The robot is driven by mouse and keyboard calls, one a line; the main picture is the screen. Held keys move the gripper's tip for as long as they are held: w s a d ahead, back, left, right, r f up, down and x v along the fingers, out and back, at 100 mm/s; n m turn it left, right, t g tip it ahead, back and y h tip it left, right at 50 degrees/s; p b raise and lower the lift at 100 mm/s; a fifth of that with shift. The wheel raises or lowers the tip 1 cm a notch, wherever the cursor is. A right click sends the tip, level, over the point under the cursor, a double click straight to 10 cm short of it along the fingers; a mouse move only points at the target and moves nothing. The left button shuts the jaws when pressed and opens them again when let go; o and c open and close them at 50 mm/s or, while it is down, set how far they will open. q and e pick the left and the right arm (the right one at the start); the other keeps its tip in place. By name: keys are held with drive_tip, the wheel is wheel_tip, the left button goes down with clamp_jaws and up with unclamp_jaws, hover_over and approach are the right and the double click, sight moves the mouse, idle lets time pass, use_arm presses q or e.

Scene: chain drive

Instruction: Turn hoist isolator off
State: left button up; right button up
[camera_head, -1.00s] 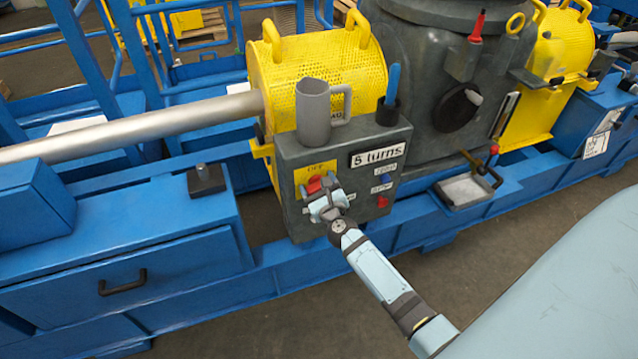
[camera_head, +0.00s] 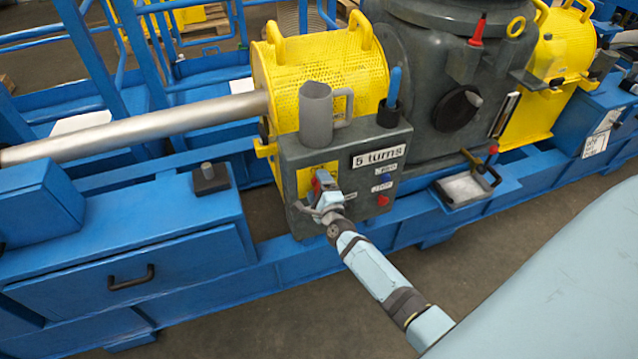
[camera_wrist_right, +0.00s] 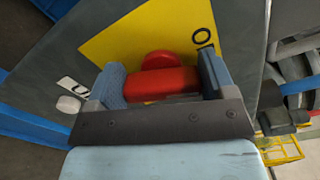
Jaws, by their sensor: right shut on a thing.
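The hoist isolator is a red knob (camera_head: 317,186) on a yellow plate (camera_head: 304,180) on the front of a grey control box. In the right wrist view the red knob (camera_wrist_right: 160,84) lies between my two finger pads, over the yellow plate (camera_wrist_right: 130,38). My right gripper (camera_head: 324,188) is shut on the knob; the wrist view shows the gripper (camera_wrist_right: 161,82) from behind. The gripper hides much of the plate in the head view. Only part of the lettering shows in the wrist view. My left gripper is not in view.
The grey box (camera_head: 364,207) carries a "5 turns" sign (camera_head: 378,157), a red button (camera_head: 383,200), a grey jug (camera_head: 316,113) and a blue-handled tool (camera_head: 393,88). A yellow perforated guard (camera_head: 352,78) stands behind. Blue frame beams lie below and around it.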

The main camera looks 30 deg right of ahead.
drive_tip(key=shift+f+n+p, duration=0.15)
drive_tip(key=shift+n+p, duration=0.45)
drive_tip(key=shift+n, duration=1.2)
drive_tip(key=o, duration=0.9)
drive_tip(key=v, duration=1.4)
drive_tip(key=shift+w+a, duration=0.1)
